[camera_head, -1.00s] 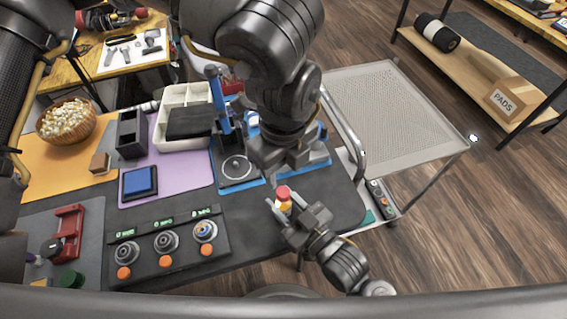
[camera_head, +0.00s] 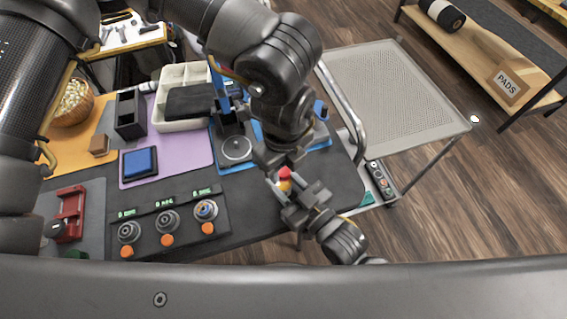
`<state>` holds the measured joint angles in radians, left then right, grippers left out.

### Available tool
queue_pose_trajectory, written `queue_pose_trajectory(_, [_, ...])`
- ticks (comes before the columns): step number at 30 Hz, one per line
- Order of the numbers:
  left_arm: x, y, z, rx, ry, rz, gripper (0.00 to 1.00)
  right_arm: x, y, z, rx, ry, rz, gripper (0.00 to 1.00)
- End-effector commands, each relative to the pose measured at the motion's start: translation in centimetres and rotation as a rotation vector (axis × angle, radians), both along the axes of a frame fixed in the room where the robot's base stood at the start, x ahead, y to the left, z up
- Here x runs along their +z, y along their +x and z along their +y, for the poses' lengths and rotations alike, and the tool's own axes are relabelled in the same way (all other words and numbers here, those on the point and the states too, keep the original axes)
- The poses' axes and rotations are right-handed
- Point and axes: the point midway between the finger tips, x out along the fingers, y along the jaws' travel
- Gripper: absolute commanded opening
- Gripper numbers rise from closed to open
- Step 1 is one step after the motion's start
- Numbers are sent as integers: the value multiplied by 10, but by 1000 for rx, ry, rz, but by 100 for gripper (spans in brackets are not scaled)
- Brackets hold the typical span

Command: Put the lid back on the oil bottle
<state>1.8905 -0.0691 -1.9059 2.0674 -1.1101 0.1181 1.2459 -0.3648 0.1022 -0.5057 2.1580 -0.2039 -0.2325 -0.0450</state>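My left gripper (camera_head: 281,162) comes down from above, its fingertips around or just over the red lid (camera_head: 286,174). I cannot tell whether its fingers touch the lid. The yellow-orange oil bottle (camera_head: 286,186) shows just under the lid, and I cannot tell whether the lid is seated on it. My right gripper (camera_head: 298,196) reaches in from the lower right and appears shut on the bottle, holding it upright near the front right of the dark table top. The lower part of the bottle is hidden by the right gripper.
A panel with three knobs (camera_head: 167,238) lies at the front left. A blue-topped box (camera_head: 140,161), a white divided tray (camera_head: 172,76) and a popcorn bowl (camera_head: 72,110) stand farther back. A perforated trolley (camera_head: 390,95) stands to the right.

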Motion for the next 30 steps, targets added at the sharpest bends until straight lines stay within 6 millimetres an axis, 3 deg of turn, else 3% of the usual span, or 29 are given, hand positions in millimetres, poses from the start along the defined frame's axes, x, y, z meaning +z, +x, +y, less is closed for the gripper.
queue_pose_trajectory(1, [0, 0, 0, 0, 0, 0, 29, 0, 0, 0, 0, -1, 1, 0])
queue_pose_trajectory(8, [0, 0, 0, 0, 0, 0, 0, 0, 0, 0, 0, -1, 1, 0])
queue_pose_trajectory(14, [0, 0, 0, -99, -1, 1, 0, 0, 0, 0, 0, -1, 1, 0])
queue_pose_trajectory(30, [-1, 1, -1, -1361, -1, -2, 0, 0, 0, 0, 1, -1, 1, 0])
